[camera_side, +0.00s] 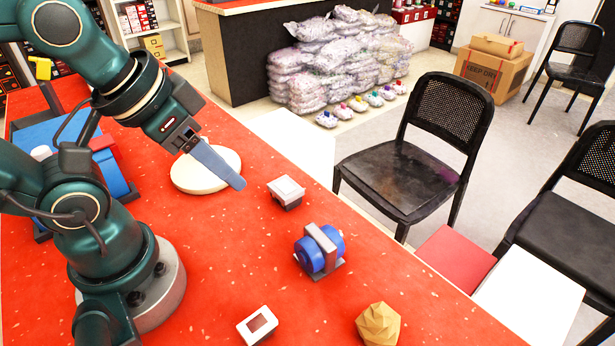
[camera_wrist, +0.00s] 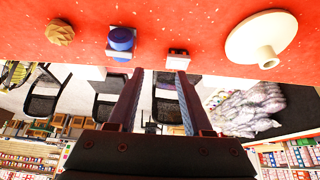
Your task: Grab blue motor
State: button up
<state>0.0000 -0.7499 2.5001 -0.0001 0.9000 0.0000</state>
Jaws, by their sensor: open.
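The blue motor (camera_side: 310,257), a blue cylinder in a grey bracket, sits on the red table right of the middle in the side view. In the wrist view the blue motor (camera_wrist: 122,39) is near the top, a little left of centre. My gripper (camera_side: 240,184) is above the table, up and to the left of the motor in the side view, apart from it. In the wrist view my gripper (camera_wrist: 159,72) shows two spread fingers with nothing between them. One finger hides the other in the side view.
A small grey-white box (camera_side: 287,188) lies behind the motor. A round white piece (camera_side: 220,181) is partly behind my gripper. A gold faceted object (camera_side: 378,325) and a small white box (camera_side: 248,332) lie nearer the front. Red table (camera_side: 225,260) is clear left of the motor.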

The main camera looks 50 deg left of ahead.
jog(key=o, duration=0.8)
notch_tip(320, 180, up, 5)
jog(key=g, duration=0.6)
send_over(320, 236)
jog(key=shift+m, duration=0.4)
notch_tip(320, 236, down, 20)
